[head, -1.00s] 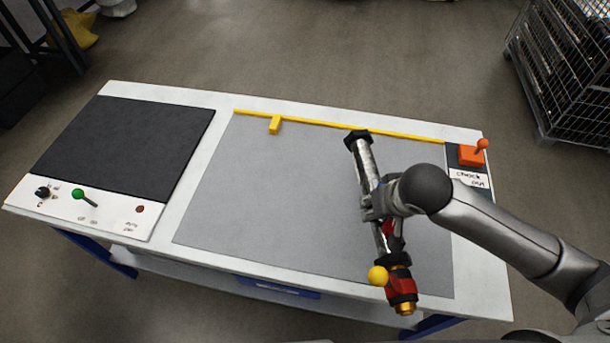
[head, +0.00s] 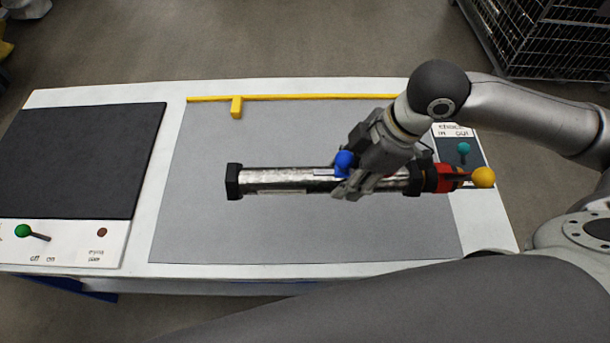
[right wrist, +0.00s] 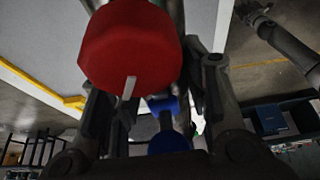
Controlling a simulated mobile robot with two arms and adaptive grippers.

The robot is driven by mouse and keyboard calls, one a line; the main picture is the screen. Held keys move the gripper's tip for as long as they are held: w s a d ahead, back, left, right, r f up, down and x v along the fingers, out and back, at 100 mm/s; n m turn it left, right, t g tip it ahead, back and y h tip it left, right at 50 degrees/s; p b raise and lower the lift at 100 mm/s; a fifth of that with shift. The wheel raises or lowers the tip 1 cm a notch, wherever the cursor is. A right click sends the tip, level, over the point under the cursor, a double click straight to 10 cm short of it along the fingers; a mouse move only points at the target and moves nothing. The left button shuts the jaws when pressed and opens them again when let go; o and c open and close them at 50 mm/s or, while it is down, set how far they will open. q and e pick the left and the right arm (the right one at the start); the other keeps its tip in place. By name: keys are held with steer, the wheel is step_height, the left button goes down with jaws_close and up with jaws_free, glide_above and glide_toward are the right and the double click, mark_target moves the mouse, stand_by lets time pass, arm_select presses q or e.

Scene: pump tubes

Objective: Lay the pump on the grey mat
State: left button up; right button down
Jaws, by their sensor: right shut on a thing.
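The pump (head: 290,180) is a long shiny metal tube with black end collars, a red part at its right end and a yellow ball. It lies level across the picture, over the right half of the grey mat (head: 300,235). My right gripper (head: 350,188) is shut on the tube right of its middle, beside a blue knob (head: 343,160). I cannot tell whether the pump touches the mat. In the right wrist view a red round part (right wrist: 130,45) fills the top, with a blue knob (right wrist: 168,140) below it.
A black pad (head: 80,160) with a green lever (head: 24,231) is at left. A panel with a teal knob (head: 463,147) is at right. The mat's left part is clear.

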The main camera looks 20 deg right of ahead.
steer(key=w+a+f, duration=0.1)
steer(key=w+f, duration=0.1)
steer(key=w, duration=0.2)
steer(key=w+a+f, duration=0.1)
steer(key=w+f, duration=0.2)
steer(key=w+a+f, duration=0.2)
steer(key=w+f, duration=0.1)
steer(key=w, duration=0.1)
steer(key=shift+w, duration=0.35)
steer(key=shift+w+a+f, duration=0.15)
steer(key=shift+w+f, duration=0.4)
steer(key=shift+f, duration=0.2)
arm_select(q)
steer(key=shift+w+a+r, duration=0.15)
steer(key=shift+w+a, duration=0.1)
steer(key=shift+w, duration=0.05)
arm_select(e)
steer(key=shift+f, duration=1.55)
steer(key=c, duration=0.8)
jaws_free()
steer(key=shift+f, duration=0.15)
arm_select(q)
steer(key=shift+r, duration=0.1)
arm_select(e)
steer(key=v, duration=1.2)
steer(key=shift+s, duration=0.1)
